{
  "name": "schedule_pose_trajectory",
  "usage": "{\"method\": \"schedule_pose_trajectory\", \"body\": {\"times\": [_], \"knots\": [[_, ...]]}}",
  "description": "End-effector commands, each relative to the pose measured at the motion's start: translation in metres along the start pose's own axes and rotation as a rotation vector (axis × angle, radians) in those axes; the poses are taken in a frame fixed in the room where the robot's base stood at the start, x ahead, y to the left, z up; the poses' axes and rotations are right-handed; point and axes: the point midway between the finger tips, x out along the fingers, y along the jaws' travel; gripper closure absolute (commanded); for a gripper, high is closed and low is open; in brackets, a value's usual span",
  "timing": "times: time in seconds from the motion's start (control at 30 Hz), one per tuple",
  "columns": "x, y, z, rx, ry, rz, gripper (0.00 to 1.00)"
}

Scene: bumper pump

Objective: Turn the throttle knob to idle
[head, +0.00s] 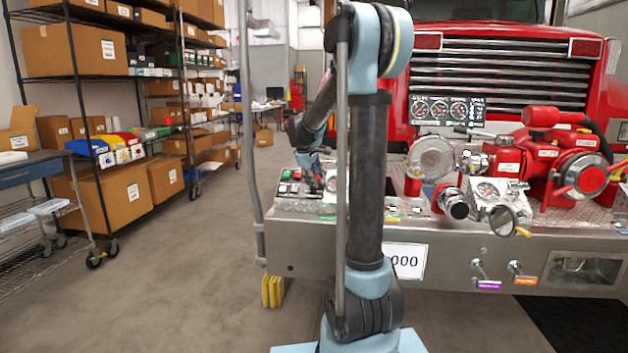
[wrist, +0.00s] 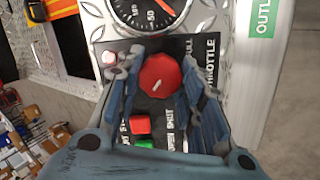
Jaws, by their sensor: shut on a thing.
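The throttle knob (wrist: 160,76) is a red octagonal knob with a small white mark, on a dark panel (wrist: 207,80) lettered "THROTTLE" and "FULL" in the wrist view. My gripper (wrist: 158,84) has one blue finger on each side of the knob, and its jaws are shut on it. The white mark points down and to the left in the wrist view. In the head view my gripper (head: 318,183) is over the control panel (head: 288,190) on the bumper's left part, and my arm and the distance hide the knob.
A round gauge (wrist: 148,12) sits just above the knob. A red button (wrist: 140,124) and a green button (wrist: 144,144) lie below it. Red pump parts (head: 535,160) and a lantern-like lamp (head: 431,157) stand on the bumper to the right. Shelves (head: 70,60) stand at left, with open floor between.

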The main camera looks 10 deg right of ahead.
Motion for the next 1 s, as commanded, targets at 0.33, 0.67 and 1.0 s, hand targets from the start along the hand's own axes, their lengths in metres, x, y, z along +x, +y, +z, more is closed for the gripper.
{"method": "schedule_pose_trajectory", "body": {"times": [0.33,0.67,1.0], "knots": [[0.0,-0.0011,-0.0007,-0.325,0.012,0.049,0.89],[-0.0001,-0.0016,0.0002,-0.635,0.021,0.096,0.89],[0.0002,-0.0021,0.0008,-0.952,0.031,0.143,0.89]]}}
